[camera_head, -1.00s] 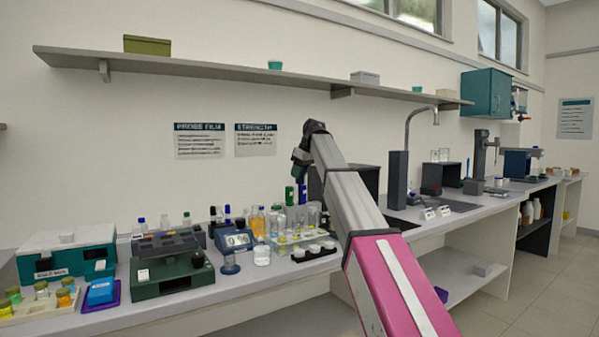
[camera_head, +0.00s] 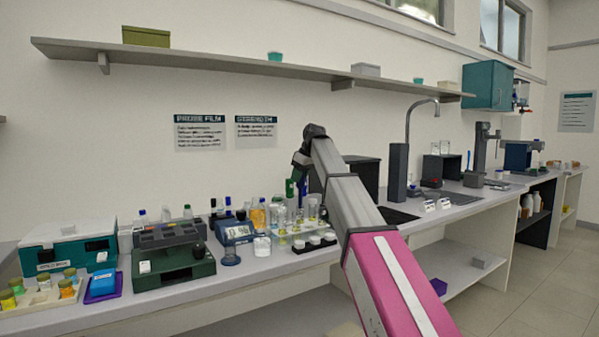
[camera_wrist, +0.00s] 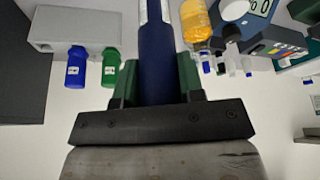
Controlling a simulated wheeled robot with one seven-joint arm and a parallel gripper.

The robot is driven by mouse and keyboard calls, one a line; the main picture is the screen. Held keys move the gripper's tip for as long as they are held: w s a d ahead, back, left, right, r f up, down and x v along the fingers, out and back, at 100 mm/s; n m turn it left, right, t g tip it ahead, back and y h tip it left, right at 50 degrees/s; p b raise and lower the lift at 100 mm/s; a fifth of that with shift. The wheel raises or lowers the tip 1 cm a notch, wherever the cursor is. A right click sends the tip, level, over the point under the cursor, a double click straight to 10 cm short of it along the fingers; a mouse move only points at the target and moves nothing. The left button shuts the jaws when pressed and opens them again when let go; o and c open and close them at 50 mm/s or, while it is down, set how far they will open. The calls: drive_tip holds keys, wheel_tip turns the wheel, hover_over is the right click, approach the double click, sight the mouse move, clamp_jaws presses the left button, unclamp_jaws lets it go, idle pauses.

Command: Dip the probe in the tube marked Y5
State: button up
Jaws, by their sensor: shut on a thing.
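My gripper (camera_wrist: 152,95) is shut on the dark blue handle of the probe (camera_wrist: 158,55). In the head view my gripper (camera_head: 297,172) is above the back of the bench, over or just behind a clear rack of glass tubes (camera_head: 290,228), some with yellow liquid. The probe's lower end is not clear there, and its tip is out of the wrist view. I cannot tell whether the tip is inside a tube. No tube mark is readable, so I cannot pick out Y5.
White-capped pots in a black holder (camera_head: 315,243) stand in front of the tubes. A digital meter (camera_head: 236,232), a white jar (camera_head: 262,246) and bottles crowd the left. A green instrument (camera_head: 173,262) stands farther left. A long shelf (camera_head: 230,67) runs above.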

sight(300, 192)
drive_tip(key=shift+f, duration=3.45)
